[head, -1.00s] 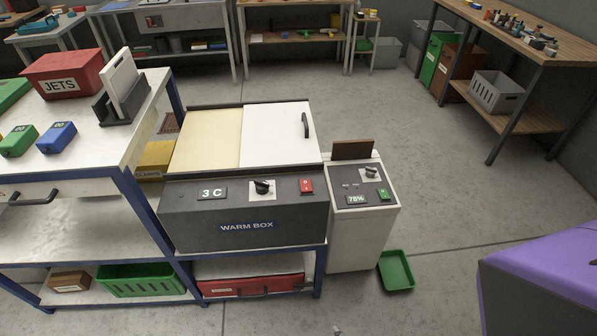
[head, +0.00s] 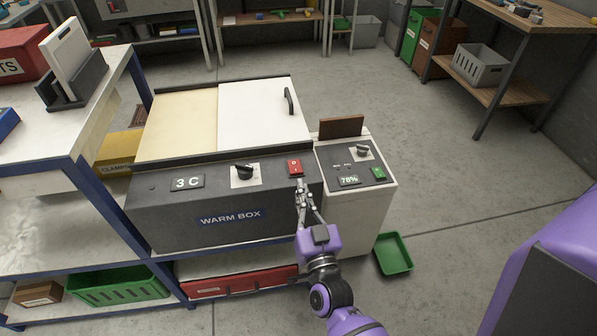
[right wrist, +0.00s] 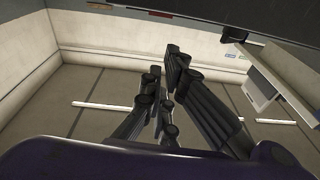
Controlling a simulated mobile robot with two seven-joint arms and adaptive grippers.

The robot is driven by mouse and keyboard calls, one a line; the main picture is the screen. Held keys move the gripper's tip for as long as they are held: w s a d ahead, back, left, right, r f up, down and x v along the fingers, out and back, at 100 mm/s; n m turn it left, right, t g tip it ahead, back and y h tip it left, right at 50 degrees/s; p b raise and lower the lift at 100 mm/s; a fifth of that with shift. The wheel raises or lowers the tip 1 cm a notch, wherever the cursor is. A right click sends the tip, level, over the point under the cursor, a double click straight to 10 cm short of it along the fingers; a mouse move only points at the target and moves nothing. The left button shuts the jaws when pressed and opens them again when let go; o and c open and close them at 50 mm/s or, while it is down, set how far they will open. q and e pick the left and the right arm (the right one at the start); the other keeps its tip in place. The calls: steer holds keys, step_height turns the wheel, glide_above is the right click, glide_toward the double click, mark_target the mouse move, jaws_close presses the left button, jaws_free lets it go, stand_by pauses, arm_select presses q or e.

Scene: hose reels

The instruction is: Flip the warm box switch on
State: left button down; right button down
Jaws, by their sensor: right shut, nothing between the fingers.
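The warm box (head: 160,213) is a dark grey box with a cream and white lid, standing on a blue-framed bench. Its sloped front has a display reading 3 C (head: 187,182), a black knob (head: 243,173) and a red rocker switch (head: 295,168) at the right end. My right gripper (head: 300,186) is shut and empty, its tips just below the red switch in the head view. Whether they touch the panel I cannot tell. In the right wrist view the dark fingers (right wrist: 158,102) show, but the switch does not. My left gripper is not in view.
A white cabinet (head: 357,205) with a 78% display, a knob and a green switch (head: 378,173) stands close on the right. A green tray (head: 393,255) lies on the floor beside it. The shelf bench (head: 60,225) is on the left. Floor to the right is open.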

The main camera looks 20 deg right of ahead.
mark_target(301, 169)
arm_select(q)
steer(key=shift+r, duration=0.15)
arm_select(e)
steer(key=shift+s+d+r+h, duration=0.25)
steer(key=shift+d+r+h, duration=0.25)
steer(key=shift+r, duration=0.25)
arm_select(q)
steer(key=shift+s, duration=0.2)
